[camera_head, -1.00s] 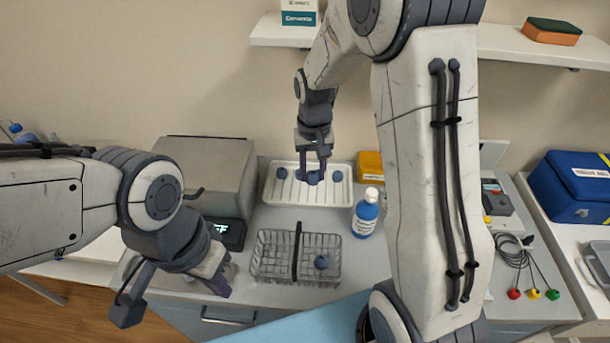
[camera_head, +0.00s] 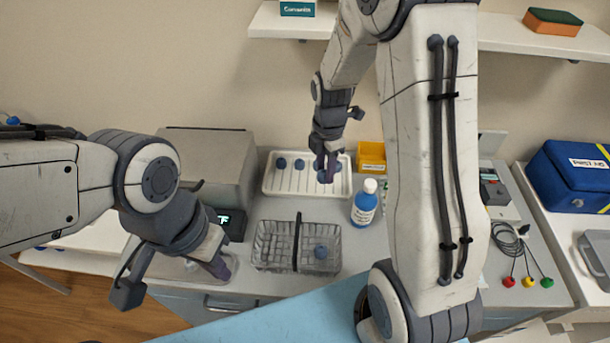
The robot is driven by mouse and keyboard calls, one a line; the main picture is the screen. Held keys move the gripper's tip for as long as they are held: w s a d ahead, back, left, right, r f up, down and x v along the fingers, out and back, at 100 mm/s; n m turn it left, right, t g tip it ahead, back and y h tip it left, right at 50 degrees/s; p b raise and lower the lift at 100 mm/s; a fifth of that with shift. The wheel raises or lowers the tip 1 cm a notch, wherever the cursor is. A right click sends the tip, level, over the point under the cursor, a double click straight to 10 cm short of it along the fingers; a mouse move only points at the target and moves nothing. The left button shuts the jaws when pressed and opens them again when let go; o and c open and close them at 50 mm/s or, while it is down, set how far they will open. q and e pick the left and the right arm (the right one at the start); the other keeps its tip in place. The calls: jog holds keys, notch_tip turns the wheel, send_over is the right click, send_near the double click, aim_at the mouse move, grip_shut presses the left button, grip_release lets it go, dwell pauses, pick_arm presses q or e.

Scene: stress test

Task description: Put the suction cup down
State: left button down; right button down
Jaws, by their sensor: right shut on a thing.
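My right gripper (camera_head: 326,172) is over the right part of the white ribbed tray (camera_head: 292,187), seen nearly edge-on. It is shut on a blue suction cup (camera_head: 321,177), partly hidden by the fingers; I cannot tell whether the cup touches the tray. Two more blue cups, a left one (camera_head: 281,162) and a middle one (camera_head: 299,164), sit in the tray. Another blue cup (camera_head: 320,251) lies in the wire basket (camera_head: 272,262) in front. My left gripper (camera_head: 170,281) is open and empty at the left, by the counter's front edge.
A blue-labelled bottle (camera_head: 365,206) stands just right of the tray, close to my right arm. A yellow bin (camera_head: 371,157) is behind it. A grey machine (camera_head: 208,165) stands left of the tray. Cables with coloured ends (camera_head: 527,281) lie at the right.

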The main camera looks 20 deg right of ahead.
jog(key=p, duration=0.4)
send_over(291, 185)
notch_tip(291, 185, down, 7)
jog(key=shift+s+r, duration=0.1)
jog(key=shift+r, duration=0.05)
notch_tip(291, 185, down, 4)
jog(key=shift+r+p, duration=0.1)
jog(key=shift+p, duration=0.7)
jog(key=shift+f, duration=0.2)
jog(key=shift+f, duration=0.2)
jog(key=c, duration=0.8)
grip_release()
jog(key=shift+o, duration=0.2)
jog(key=shift+r, duration=0.1)
